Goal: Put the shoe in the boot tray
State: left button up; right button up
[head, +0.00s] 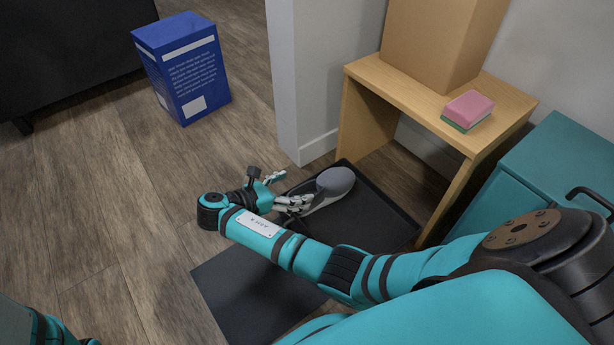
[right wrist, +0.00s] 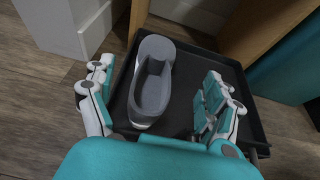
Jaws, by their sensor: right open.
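The grey shoe (head: 336,181) with a pale sole lies in the black boot tray (head: 385,215), along its left side; part of it is hidden behind my fingers in the head view. In the right wrist view the shoe (right wrist: 151,88) shows its opening upward, inside the tray (right wrist: 196,62). My right gripper (head: 290,189) is open at the shoe's near end. In the right wrist view its fingers (right wrist: 158,100) stand apart to either side of the shoe, with a clear gap on the right. Contact on the left cannot be told. My left gripper is out of view.
A wooden table (head: 365,75) with a cardboard box (head: 435,40) and a pink-and-green sponge (head: 468,110) stands behind the tray. A teal cabinet (head: 555,165) is at right. A dark mat (head: 245,295) lies nearer. A blue box (head: 185,70) stands on open floor at left.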

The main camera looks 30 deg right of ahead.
jog(key=shift+p+v, duration=0.7)
jog(key=shift+v, duration=1.5)
jog(key=shift+w, duration=0.1)
